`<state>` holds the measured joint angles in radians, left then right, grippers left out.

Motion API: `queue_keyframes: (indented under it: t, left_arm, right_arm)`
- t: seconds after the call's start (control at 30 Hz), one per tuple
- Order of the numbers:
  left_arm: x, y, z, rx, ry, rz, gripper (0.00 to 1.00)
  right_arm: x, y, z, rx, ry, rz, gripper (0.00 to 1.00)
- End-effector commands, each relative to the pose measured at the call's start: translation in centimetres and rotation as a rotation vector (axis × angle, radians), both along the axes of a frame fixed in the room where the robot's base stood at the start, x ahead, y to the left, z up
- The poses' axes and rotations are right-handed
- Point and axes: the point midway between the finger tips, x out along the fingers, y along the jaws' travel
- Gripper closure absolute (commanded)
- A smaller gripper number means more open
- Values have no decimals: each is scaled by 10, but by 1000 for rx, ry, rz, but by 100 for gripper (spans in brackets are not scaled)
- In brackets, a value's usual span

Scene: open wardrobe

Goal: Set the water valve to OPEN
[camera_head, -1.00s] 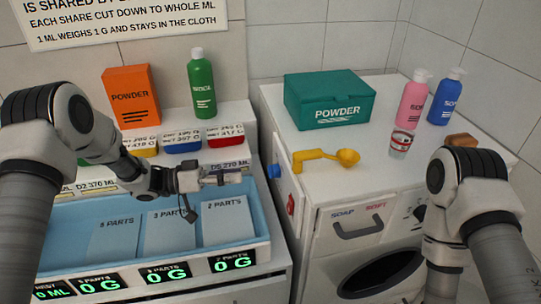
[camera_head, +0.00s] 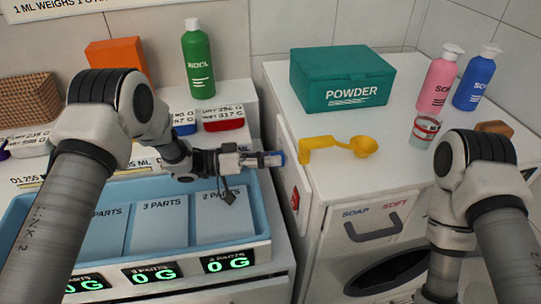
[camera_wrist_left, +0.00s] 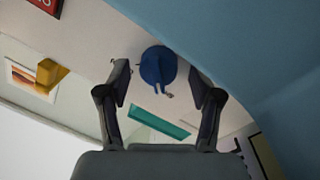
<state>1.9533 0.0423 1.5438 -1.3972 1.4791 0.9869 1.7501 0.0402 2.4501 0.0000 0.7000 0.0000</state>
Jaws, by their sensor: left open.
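The water valve is a round blue knob with a small lever. In the left wrist view the valve (camera_wrist_left: 157,66) sits on a pale wall, just beyond and between my open fingertips, with a gap still visible. In the head view the blue valve (camera_head: 279,158) shows at the tip of my left gripper (camera_head: 262,160), on the left side of the white washer. My left gripper also shows in the wrist view (camera_wrist_left: 163,85), open and empty. No OPEN marking is readable. My right gripper is out of view.
The blue tray (camera_head: 262,248) lies below my left forearm. On the white washer (camera_head: 400,170) stand a teal powder box (camera_head: 343,80), a yellow scoop (camera_head: 340,146) and soap bottles. A red sign (camera_head: 295,198) is on its side panel. A green bottle (camera_head: 197,65) stands behind my arm.

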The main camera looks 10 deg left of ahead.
Motion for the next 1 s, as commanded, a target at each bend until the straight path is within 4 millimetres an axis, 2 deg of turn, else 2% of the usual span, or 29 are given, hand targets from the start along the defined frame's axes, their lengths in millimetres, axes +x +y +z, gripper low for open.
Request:
queue_keyframes:
  t: [0.2,0.37,0.4,0.77,1.0]
  left_arm:
    - [0,-1,0,0,0,1,35]
    - [0,-1,-1,1,0,1,92]
    - [0,-1,-1,1,0,1,96]
    - [0,-1,-1,10,-31,1,95]
    - [0,-1,-2,47,-143,0,95]
  right_arm:
    - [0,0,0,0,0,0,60]
    - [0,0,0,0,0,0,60]
    - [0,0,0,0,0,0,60]
    - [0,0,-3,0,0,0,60]
    - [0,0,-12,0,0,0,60]
